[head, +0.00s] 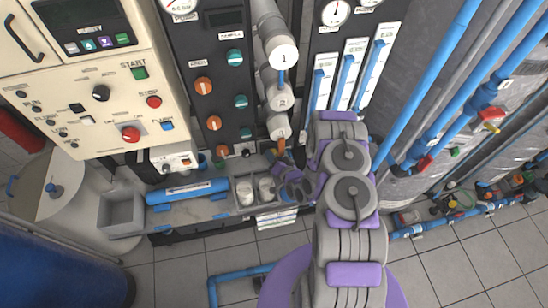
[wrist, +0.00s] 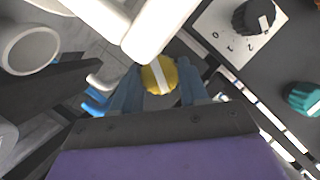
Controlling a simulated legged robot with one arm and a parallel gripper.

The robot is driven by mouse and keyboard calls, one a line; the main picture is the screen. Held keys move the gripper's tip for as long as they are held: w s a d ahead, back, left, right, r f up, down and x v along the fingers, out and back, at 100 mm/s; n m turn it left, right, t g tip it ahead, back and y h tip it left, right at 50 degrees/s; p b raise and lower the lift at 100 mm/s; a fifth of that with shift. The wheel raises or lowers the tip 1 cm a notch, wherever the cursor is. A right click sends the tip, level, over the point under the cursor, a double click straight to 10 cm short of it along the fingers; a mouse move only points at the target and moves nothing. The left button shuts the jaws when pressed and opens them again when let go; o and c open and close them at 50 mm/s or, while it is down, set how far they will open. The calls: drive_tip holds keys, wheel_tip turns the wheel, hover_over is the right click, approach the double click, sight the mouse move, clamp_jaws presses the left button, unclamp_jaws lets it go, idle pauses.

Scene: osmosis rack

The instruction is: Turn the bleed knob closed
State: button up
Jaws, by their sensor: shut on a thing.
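A round yellow knob (wrist: 159,74) with a white stripe across its face sits between the two blue fingers of my gripper (wrist: 158,84) in the wrist view. I take it to be the bleed knob. My gripper is shut on it, one finger on each side. The stripe runs slantwise, from upper left to lower right. In the head view my arm reaches to the foot of the dark panel, below the white pipe column. There my gripper's own links hide the knob and the fingertips.
A black knob (wrist: 254,17) on a white numbered plate and a teal knob (wrist: 303,97) are to the right. White pipes (wrist: 150,30) pass close above the fingers. Orange knobs (head: 203,85) line the dark panel. A grey tray (head: 121,212) stands at lower left.

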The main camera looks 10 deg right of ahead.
drive_tip(key=shift+s, duration=0.1)
drive_tip(key=o, duration=1.1)
drive_tip(key=shift+c, duration=0.2)
drive_tip(key=p+v, duration=0.1)
drive_tip(key=v, duration=1.6)
drive_tip(key=shift+d, duration=0.2)
drive_tip(key=shift+s, duration=0.1)
